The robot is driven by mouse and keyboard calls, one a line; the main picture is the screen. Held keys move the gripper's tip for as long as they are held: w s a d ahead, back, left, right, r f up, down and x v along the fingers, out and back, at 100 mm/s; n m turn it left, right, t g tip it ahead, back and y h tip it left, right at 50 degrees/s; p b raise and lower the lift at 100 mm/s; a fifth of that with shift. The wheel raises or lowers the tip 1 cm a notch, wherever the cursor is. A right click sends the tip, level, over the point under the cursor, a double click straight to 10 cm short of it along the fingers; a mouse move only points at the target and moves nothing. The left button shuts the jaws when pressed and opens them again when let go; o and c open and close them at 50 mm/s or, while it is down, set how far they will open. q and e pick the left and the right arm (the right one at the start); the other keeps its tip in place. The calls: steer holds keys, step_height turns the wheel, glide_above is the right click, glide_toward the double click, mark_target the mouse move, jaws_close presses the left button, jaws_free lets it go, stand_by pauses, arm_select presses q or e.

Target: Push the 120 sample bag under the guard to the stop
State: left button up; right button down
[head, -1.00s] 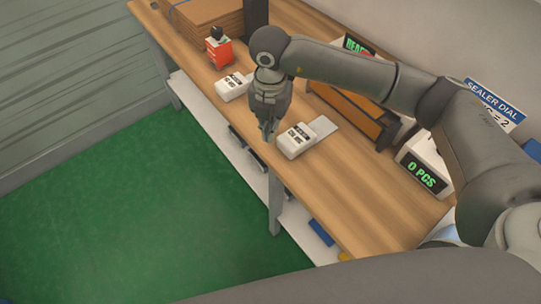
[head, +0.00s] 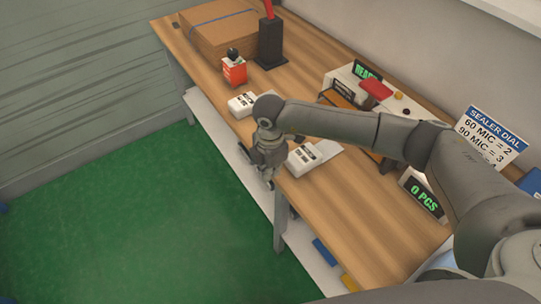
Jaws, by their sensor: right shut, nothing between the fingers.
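Two white bags with dark print lie on the wooden bench; the print is too small to read, so I cannot tell which is the 120 sample. The nearer bag (head: 301,159) lies by the bench's front edge, against a pale flat plate (head: 327,149). The other bag (head: 242,104) lies farther left. My right gripper (head: 268,182) is shut and empty, pointing down at the front edge, just left of the nearer bag and apart from it. The sealer (head: 343,91), with an orange-brown front part, stands behind my right arm, which hides much of it. My left gripper is not in view.
A red box (head: 234,71) with a black knob stands by the far bag. A cardboard stack (head: 214,29) and a black post (head: 271,45) stand at the back. A counter reading "0 PCS" (head: 424,196) and a sealer dial sign (head: 490,136) are at right.

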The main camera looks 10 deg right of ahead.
mark_target(320, 145)
steer(key=d, duration=0.1)
steer(key=w+d+f+p, duration=0.1)
steer(key=shift+d+f, duration=0.1)
steer(key=shift+d, duration=0.25)
steer(key=shift+w+d+f+p, duration=0.1)
steer(key=shift+w+d+p, duration=0.05)
steer(key=shift+d+p, duration=0.35)
steer(key=w+d+b, duration=0.1)
steer(key=d, duration=0.3)
steer(key=w+d+b, duration=0.2)
steer(key=d, duration=0.2)
steer(key=w+d+b, duration=0.1)
steer(key=d, duration=0.3)
steer(key=shift+w+d+f+b, duration=0.15)
steer(key=shift+w+d+b, duration=0.15)
steer(key=shift+w+d, duration=0.1)
steer(key=shift+d+r, duration=0.25)
steer(key=shift+w+d, duration=0.1)
